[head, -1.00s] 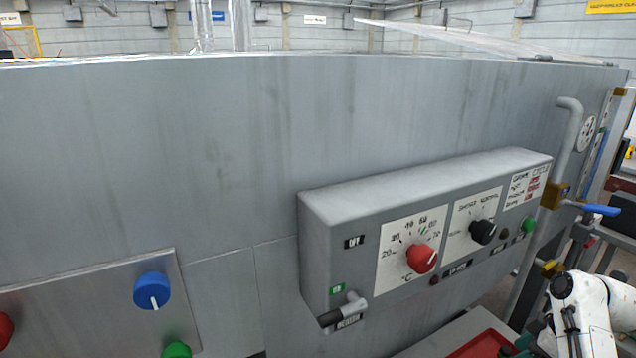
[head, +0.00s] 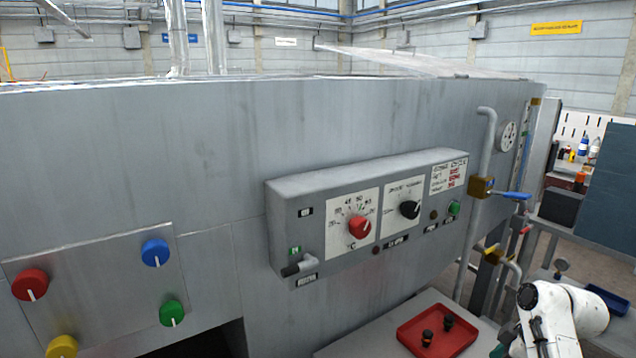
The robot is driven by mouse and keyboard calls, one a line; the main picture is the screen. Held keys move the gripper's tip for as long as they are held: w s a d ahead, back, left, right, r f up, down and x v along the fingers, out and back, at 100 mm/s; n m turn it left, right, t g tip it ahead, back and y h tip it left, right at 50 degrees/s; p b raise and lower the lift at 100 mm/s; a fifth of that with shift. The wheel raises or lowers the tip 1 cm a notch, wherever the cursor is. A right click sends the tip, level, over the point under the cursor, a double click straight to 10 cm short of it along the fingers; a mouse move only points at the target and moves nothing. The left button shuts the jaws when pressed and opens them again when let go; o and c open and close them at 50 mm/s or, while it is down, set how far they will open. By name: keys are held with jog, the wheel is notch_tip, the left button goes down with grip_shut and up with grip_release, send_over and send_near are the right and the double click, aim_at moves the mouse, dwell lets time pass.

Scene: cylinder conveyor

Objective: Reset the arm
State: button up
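My white arm (head: 553,318) shows at the lower right of the head view, folded near the bottom edge. My gripper is not visible; the fingers are outside the picture or hidden behind the arm links. The arm stands to the right of a red tray (head: 408,336) on a light table.
A large grey machine fills the middle, with a control box (head: 370,215) bearing red and black knobs. A panel (head: 95,290) at the left has coloured knobs. Two small dark cylinders sit in the red tray. A pipe with a blue-handled valve (head: 510,194) rises near the arm.

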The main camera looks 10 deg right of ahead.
jog(key=shift+m+g, duration=0.4)
jog(key=shift+m, duration=0.4)
jog(key=s+a+f, duration=0.1)
jog(key=a, duration=0.1)
jog(key=s+a+f, duration=0.1)
jog(key=a+f, duration=0.1)
jog(key=s+a+f, duration=0.1)
jog(key=a+f, duration=0.1)
jog(key=a, duration=0.1)
jog(key=shift+s+f, duration=0.2)
jog(key=shift+f, duration=0.05)
jog(key=s+a+f, duration=0.1)
jog(key=s+a, duration=0.1)
jog(key=s+a+f+m, duration=0.1)
jog(key=s+a+f, duration=0.1)
jog(key=s+a, duration=0.1)
jog(key=s+a+f+m, duration=0.1)
jog(key=s+a+f, duration=0.1)
jog(key=s, duration=0.1)
jog(key=shift+s+a+g+h, duration=0.2)
jog(key=shift+a+g+h, duration=0.1)
jog(key=shift+g, duration=0.1)
jog(key=s+a+m+h, duration=0.1)
jog(key=s+a+m, duration=0.1)
jog(key=s, duration=0.6)
jog(key=s+a+m+g+h, duration=0.1)
jog(key=s+a+m, duration=0.1)
jog(key=s, duration=0.7)
jog(key=shift+s+a, duration=0.3)
jog(key=shift+a, duration=0.1)
